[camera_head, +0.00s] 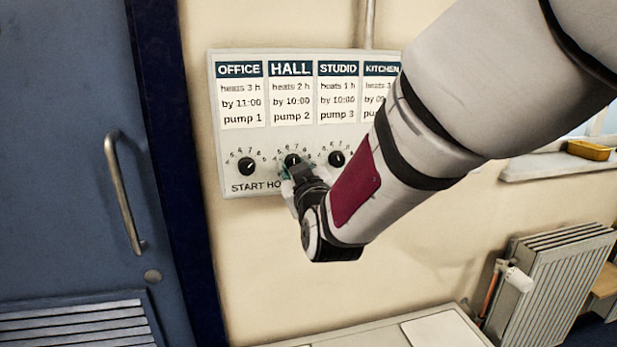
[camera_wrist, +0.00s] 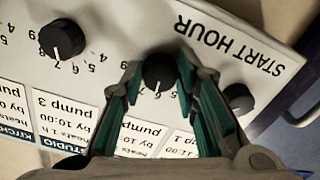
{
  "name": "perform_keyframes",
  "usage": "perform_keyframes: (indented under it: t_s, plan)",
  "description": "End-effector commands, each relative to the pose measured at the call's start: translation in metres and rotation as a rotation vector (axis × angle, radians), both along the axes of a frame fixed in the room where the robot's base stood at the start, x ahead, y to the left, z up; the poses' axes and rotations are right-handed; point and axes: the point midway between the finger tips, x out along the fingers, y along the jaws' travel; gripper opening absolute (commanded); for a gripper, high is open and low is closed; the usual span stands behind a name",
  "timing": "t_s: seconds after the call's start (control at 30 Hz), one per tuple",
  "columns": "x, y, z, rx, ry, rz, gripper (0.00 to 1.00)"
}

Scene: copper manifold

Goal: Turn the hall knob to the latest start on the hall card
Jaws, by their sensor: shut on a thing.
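The hall knob (camera_head: 293,160) is a black dial under the HALL card (camera_head: 291,92) on a white wall panel. The card reads heats 2 h, by 10:00, pump 2. My gripper (camera_head: 291,173) reaches the knob from below. In the wrist view, which shows the panel upside down, the teal-padded fingers of my gripper (camera_wrist: 160,68) are shut on the hall knob (camera_wrist: 159,72), one on each side.
The office knob (camera_head: 246,166) and studio knob (camera_head: 337,159) flank the hall knob closely. My arm covers the kitchen knob and part of the KITCHEN card (camera_head: 381,85). A blue door (camera_head: 70,120) with a handle (camera_head: 125,195) is left; a radiator (camera_head: 550,285) stands lower right.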

Motion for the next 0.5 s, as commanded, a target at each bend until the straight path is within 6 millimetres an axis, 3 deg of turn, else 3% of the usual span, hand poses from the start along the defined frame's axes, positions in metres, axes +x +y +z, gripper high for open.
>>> perform_keyframes:
  t_s: [0.5]
  plan:
    - [0.0009,0.0017,-0.0039,0.471,0.134,0.0,0.01]
